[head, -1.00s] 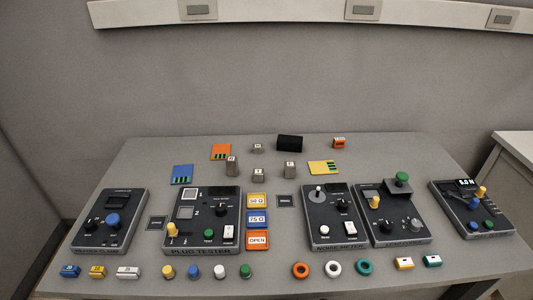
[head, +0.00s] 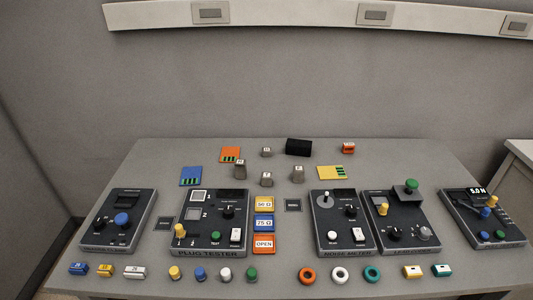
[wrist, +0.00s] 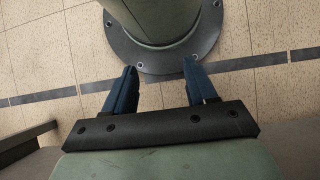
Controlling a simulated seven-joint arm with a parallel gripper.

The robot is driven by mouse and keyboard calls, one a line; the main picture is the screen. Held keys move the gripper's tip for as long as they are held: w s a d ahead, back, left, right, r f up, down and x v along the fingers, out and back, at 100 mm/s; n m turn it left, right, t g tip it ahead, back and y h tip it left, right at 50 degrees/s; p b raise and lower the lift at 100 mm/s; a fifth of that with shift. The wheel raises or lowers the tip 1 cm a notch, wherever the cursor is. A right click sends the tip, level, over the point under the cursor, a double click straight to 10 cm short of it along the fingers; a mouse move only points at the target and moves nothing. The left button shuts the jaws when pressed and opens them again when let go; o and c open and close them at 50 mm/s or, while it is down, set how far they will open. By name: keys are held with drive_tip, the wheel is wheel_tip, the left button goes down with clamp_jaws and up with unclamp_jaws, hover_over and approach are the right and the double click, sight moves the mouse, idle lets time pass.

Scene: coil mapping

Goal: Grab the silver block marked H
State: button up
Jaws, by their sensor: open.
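Several small silver blocks stand at the back middle of the table. One is a taller block (head: 240,170) on the left, one a small block (head: 266,152) at the back, one a block (head: 267,179) in front, and one a block (head: 298,174) on the right. Each has a pale marked top, but the letters are too small to read, so I cannot tell which is H. My gripper (wrist: 158,72) shows only in the wrist view. Its two blue fingers are apart and empty, over the floor and my own round base, away from the table.
Testers, including the plug tester (head: 212,223), fill the table's middle; plugs and rings line the front.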

drive_tip(key=shift+o, duration=0.7)
